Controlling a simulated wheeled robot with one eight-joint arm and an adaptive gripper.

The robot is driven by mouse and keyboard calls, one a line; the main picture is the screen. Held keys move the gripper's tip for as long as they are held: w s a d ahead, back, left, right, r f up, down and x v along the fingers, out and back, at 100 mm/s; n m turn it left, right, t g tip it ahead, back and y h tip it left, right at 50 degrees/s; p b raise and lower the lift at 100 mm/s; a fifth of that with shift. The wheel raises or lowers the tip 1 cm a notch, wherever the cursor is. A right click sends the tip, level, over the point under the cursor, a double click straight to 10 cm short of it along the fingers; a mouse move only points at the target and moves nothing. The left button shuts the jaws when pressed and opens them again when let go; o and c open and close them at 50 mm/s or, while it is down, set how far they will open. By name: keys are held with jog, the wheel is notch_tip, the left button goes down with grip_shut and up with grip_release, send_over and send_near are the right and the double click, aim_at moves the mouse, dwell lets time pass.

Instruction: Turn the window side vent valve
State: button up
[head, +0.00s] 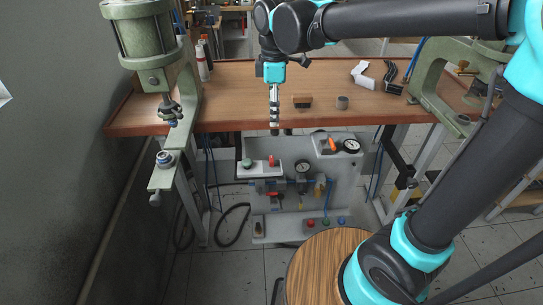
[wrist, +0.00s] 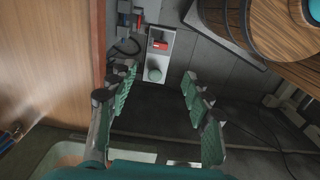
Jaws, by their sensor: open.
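A grey pneumatic panel (head: 345,185) stands below the front edge of the bench. On its upper left, a white plate (head: 258,171) carries a green round knob (head: 247,163) and a red lever (head: 271,163). At its upper right is an orange lever (head: 333,144) beside a gauge. I cannot tell which one is the window side vent valve. My gripper (head: 275,130) points down at the bench's front edge, above the panel. In the wrist view its fingers (wrist: 160,90) are open and empty. The green knob (wrist: 153,74) and red lever (wrist: 158,45) appear beyond them, apart from the fingers.
Green presses stand left (head: 150,50) and right (head: 437,75). Hoses hang beside the panel. Floor in front is partly free.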

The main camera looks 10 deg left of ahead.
aim_at(271, 159)
jog(key=f, duration=1.7)
jog(key=shift+s+a, duration=0.15)
jog(key=shift+a, duration=0.15)
grip_shut()
